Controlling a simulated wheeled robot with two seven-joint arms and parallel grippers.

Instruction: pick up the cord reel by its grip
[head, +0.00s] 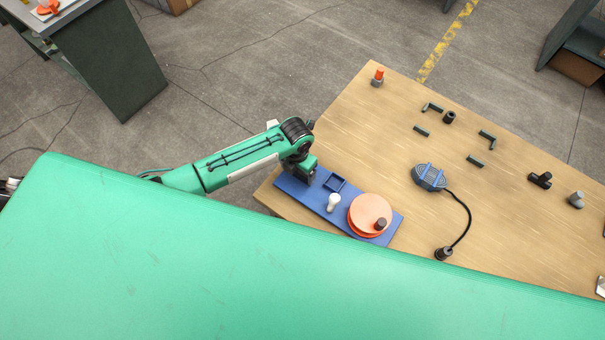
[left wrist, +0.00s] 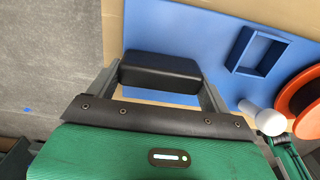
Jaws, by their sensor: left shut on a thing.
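The cord reel is a blue base plate (head: 312,199) with an orange drum (head: 369,212) at its right end. A black crank knob (head: 380,223) stands on the drum. A white knob (head: 334,202) and a small blue open box (head: 336,183) sit mid-plate. My left gripper (head: 304,172) is at the plate's left end. In the left wrist view its fingers are on both ends of a black block-shaped grip (left wrist: 160,70), shut on it. The plate seems to rest on the table; any gap beneath is hidden. My right gripper is not in view.
The wooden table (head: 375,125) also holds a blue device (head: 429,177) with a black cord, an orange-topped fitting (head: 377,77), several small dark hooks and fittings, and a grey cap (head: 576,200). The reel's left end lies near the table's left edge.

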